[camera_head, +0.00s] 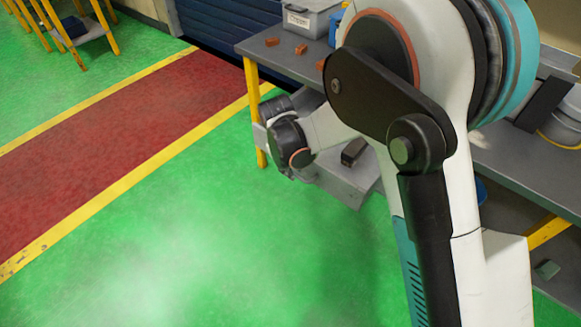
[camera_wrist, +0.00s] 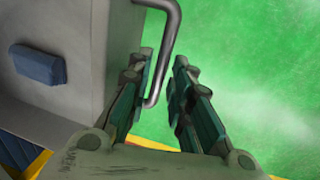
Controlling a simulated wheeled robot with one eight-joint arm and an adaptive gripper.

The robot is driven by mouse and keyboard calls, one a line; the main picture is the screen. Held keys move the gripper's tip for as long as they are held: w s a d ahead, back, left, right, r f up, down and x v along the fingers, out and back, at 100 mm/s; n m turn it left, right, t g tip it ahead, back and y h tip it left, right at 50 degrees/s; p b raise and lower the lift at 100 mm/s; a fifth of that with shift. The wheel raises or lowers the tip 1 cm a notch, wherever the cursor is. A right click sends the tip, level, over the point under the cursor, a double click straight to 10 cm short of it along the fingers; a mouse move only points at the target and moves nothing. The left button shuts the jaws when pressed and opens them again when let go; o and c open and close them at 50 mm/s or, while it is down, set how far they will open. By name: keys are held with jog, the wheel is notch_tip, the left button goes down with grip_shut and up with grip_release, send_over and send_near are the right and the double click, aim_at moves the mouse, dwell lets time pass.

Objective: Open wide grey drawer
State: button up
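A grey drawer unit (camera_head: 345,182) sits under the workbench in the head view, partly hidden by my arm. In the wrist view its light grey body (camera_wrist: 85,55) fills the left side, with a bent metal handle (camera_wrist: 172,45) projecting from it. My gripper (camera_wrist: 158,92) has its two fingers apart, one on each side of the handle's lower end. The left finger is close to the handle; I cannot tell if it touches. Green floor shows between the fingers. In the head view the fingertips are hidden by my wrist. How far the drawer is out is unclear.
The grey workbench (camera_head: 525,175) has yellow legs (camera_head: 254,105), one beside my wrist. A grey bin (camera_head: 305,20) and orange blocks (camera_head: 272,41) stand on top. A blue block-like part (camera_wrist: 38,64) is on the grey body. Green floor (camera_head: 180,240) in front is clear.

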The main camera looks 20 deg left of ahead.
notch_tip(320, 180, up, 12)
jog(key=s, duration=0.2)
jog(key=shift+a+f, duration=0.2)
jog(key=shift+a, duration=0.2)
jog(key=shift+s, duration=0.1)
